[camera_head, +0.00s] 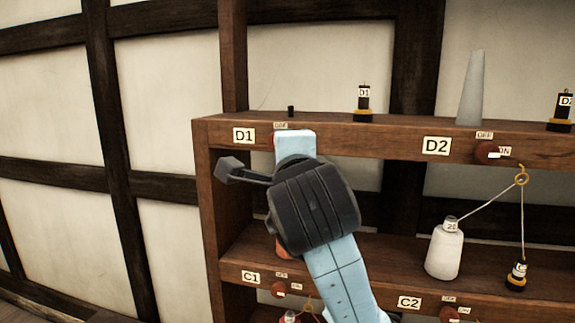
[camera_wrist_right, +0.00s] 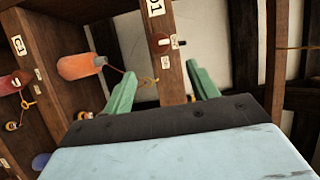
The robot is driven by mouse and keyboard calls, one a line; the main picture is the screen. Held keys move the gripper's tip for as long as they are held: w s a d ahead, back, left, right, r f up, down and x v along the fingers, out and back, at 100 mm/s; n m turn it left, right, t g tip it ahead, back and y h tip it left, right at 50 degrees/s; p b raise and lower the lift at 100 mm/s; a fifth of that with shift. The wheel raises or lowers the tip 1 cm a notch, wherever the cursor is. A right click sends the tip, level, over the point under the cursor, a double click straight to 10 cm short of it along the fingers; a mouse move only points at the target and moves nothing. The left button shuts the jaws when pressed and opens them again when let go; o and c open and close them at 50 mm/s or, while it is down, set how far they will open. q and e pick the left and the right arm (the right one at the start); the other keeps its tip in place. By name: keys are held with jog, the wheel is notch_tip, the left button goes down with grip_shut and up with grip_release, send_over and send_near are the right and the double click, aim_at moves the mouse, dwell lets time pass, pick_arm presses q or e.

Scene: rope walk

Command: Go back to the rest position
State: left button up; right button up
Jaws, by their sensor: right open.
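My right arm comes in from the bottom of the head view, with its dark wrist joint (camera_head: 315,208) in front of the left end of the shelf rack. In the right wrist view, my right gripper (camera_wrist_right: 162,86) is open, with two green fingers apart. They sit on either side of the D1 board (camera_wrist_right: 172,65) in the picture, with nothing held between them; contact cannot be told. My left gripper is not in view.
An orange bobbin (camera_wrist_right: 80,66) has a thread running toward the hook. The wooden rack (camera_head: 385,142) carries a white bobbin (camera_head: 444,250), a grey cone (camera_head: 471,88) and small black-and-yellow weights, one of them marked D1 (camera_head: 363,103). The left wall area (camera_head: 165,90) is clear.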

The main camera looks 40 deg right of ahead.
jog(key=shift+v, duration=0.75)
jog(key=shift+d, duration=0.1)
